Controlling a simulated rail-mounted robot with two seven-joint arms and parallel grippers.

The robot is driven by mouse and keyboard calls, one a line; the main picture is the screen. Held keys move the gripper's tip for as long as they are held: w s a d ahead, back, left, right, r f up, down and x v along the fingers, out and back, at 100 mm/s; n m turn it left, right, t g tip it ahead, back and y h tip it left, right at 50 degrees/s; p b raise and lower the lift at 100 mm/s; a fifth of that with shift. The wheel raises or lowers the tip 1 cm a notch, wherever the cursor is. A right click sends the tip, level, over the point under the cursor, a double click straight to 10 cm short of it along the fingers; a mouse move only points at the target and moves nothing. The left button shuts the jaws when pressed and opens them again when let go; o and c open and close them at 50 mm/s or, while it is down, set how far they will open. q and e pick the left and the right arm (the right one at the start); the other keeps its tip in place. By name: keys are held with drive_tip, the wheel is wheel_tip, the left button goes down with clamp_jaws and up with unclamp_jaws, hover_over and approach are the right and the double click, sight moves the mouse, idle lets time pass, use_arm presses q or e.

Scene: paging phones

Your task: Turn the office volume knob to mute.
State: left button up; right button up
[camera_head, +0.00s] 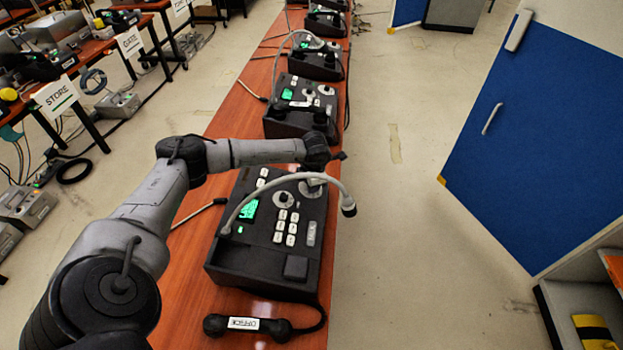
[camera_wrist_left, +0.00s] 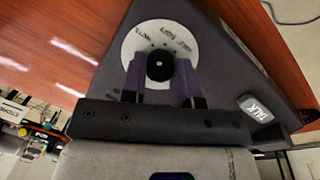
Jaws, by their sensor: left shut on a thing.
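The nearest paging phone (camera_head: 245,262) is black, and its handset (camera_head: 285,328) with an OFFICE label lies in front of it on the wooden bench. A round volume knob (camera_wrist_left: 160,66) sits on a white dial plate (camera_wrist_left: 127,45) with dark markings, too small to read. In the head view the plate (camera_head: 312,189) shows at the phone's upper right, with the knob mostly hidden by my arm. My left gripper (camera_head: 314,177) reaches down there. In the left wrist view its two purple fingers (camera_wrist_left: 160,77) are shut on the knob, one at each side. My right gripper is not in view.
A gooseneck microphone (camera_head: 348,208) arches over the phone close to my left wrist. A second knob (camera_head: 284,200) and white buttons are on the same panel. More phones (camera_head: 301,104) stand farther along the bench. A blue door (camera_head: 560,140) is at right, with clear floor between.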

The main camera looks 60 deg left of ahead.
use_arm(q)
drive_tip(key=shift+d+n+y+p, duration=0.1)
drive_tip(key=shift+n+y+p, duration=0.45)
drive_tip(key=shift+n, duration=1.35)
drive_tip(key=o, duration=0.9)
drive_tip(key=shift+o, duration=0.2)
drive_tip(key=p+v, duration=0.2)
drive_tip(key=v, duration=1.1)
drive_tip(key=shift+r, duration=0.45)
drive_tip(key=shift+w, duration=0.1)
